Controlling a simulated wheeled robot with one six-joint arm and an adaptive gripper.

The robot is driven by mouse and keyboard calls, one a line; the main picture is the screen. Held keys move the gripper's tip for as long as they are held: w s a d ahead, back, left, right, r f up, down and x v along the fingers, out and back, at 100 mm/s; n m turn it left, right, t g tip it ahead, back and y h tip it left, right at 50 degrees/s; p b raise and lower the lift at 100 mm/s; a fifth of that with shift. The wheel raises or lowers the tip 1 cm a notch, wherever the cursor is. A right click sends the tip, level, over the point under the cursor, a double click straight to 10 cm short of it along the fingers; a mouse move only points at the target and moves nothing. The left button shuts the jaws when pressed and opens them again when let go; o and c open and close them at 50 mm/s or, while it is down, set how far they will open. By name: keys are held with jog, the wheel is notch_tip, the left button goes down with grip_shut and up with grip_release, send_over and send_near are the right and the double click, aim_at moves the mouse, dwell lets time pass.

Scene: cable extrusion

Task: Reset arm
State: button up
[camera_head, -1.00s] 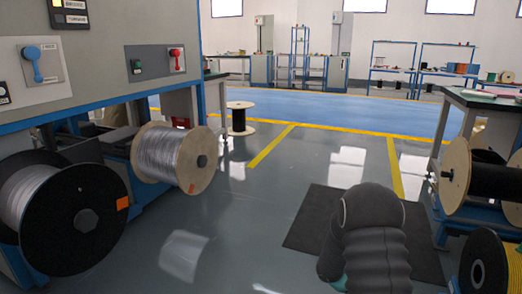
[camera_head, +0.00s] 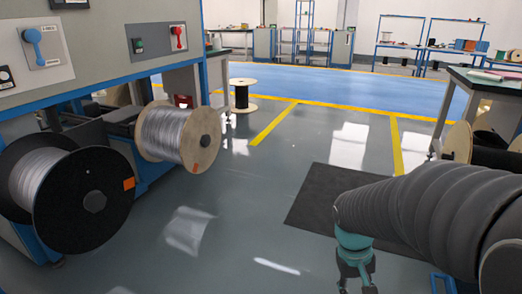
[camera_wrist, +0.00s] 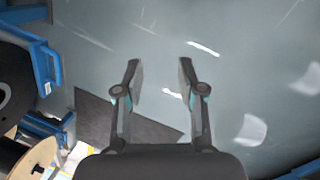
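My gripper (camera_wrist: 160,80) is open and empty in the wrist view, its two fingers spread apart over bare grey floor. In the head view my arm, in a dark ribbed cover, reaches in from the right side. Nothing is between the fingers.
At the left is the machine (camera_head: 100,50) with a black-flanged wire spool (camera_head: 85,205) and a wooden-flanged spool (camera_head: 180,137). A small black spool (camera_head: 241,95) stands on the floor. A workbench (camera_head: 485,80) and spools are at the right. The middle floor is clear.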

jog(key=s+a+r+t+y+p, duration=0.1)
jog(key=s+a+r+t+p, duration=0.1)
jog(key=r, duration=0.7)
jog(key=s+a+r+t+y+p, duration=0.1)
jog(key=s+a+r+t+p, duration=0.1)
jog(key=s+r+t, duration=0.3)
notch_tip(320, 180, up, 4)
jog(key=shift+s+a+f, duration=0.1)
jog(key=shift+s+a, duration=0.25)
jog(key=shift+a, duration=0.4)
jog(key=shift+d, duration=0.1)
